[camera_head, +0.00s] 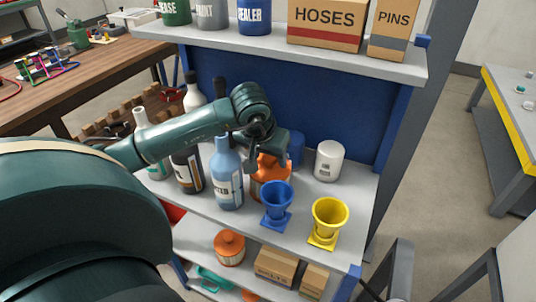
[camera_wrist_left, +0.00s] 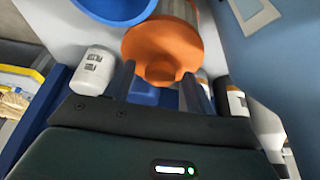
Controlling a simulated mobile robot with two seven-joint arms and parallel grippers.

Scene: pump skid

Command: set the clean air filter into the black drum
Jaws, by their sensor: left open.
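An orange-capped air filter (camera_head: 270,185) stands on the middle shelf, partly hidden behind the blue funnel and under my left gripper (camera_head: 268,152). In the left wrist view its orange cap and knob (camera_wrist_left: 160,50) show, with a ribbed side. My left gripper (camera_wrist_left: 160,88) is open, its fingers around or just above the knob; I cannot tell if they touch it. A second orange-topped filter (camera_head: 229,248) with a ribbed body sits on the lower shelf. I cannot tell which one is clean. No black drum is in view. My right gripper is not in view.
A blue funnel (camera_head: 276,203) and a yellow funnel (camera_head: 329,220) stand in front. A white canister (camera_head: 329,160) is to the right; a blue bottle (camera_head: 227,175) and a dark bottle (camera_head: 187,170) are to the left. The upper shelf (camera_head: 270,46) overhangs behind. Cardboard boxes (camera_head: 277,265) lie below.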

